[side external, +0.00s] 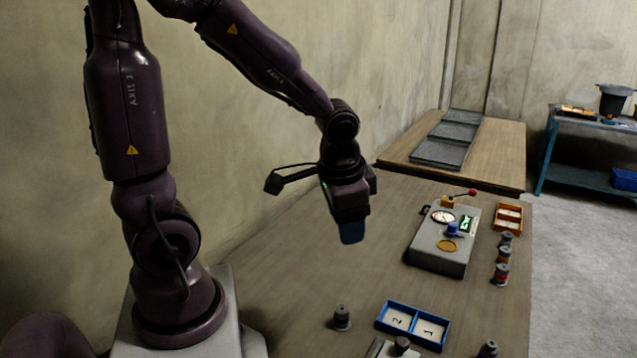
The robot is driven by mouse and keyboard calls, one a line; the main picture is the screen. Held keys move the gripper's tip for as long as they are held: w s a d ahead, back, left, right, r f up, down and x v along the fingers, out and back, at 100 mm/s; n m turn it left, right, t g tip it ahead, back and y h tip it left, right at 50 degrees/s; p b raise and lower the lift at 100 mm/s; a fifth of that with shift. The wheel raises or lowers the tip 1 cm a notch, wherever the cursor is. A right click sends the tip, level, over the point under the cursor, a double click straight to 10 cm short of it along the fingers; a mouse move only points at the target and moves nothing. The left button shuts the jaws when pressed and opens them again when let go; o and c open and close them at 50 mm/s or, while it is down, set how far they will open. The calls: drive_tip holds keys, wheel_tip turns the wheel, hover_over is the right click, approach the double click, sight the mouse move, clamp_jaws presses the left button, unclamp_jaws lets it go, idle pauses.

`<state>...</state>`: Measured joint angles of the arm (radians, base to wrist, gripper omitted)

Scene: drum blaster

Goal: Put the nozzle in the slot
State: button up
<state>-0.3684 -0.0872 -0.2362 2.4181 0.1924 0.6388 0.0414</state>
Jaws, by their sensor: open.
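My gripper (352,234) hangs over the left part of the wooden table, pointing down, with a blue finger showing. It is open, with nothing visible in it, and is apart from everything on the table. No part is marked as the nozzle. Small grey spool-shaped pieces stand on the table: one (342,318) left of the blue tray, another (488,349) at the front right. A blue tray (379,317) has two compartments with cards 2 and 1, both without a piece. An orange two-compartment tray (497,222) lies at the right edge. I cannot tell which is the slot.
A grey box device (430,258) with a dial, green display, blue knob and red-tipped lever stands right of my gripper. Several small spools (501,274) line the right edge. Another device (380,349) is cut off at the bottom. The table's middle is clear.

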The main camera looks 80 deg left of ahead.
wheel_tip(320, 180, up, 6)
drive_tip(key=s+d+t, duration=0.1)
drive_tip(key=s+d, duration=0.1)
drive_tip(key=shift+s+d+r+t, duration=0.2)
drive_tip(key=shift+d+r+t, duration=0.05)
drive_tip(key=shift+d+t, duration=0.15)
drive_tip(key=shift+o, duration=0.4)
drive_tip(key=s+d+r+t+h, duration=0.1)
drive_tip(key=s+d+r+t, duration=0.1)
drive_tip(key=s+r, duration=0.2)
drive_tip(key=shift+s+d+r+n+h, duration=0.15)
drive_tip(key=shift+d+r+n+h, duration=0.15)
drive_tip(key=shift+d+r+h, duration=0.15)
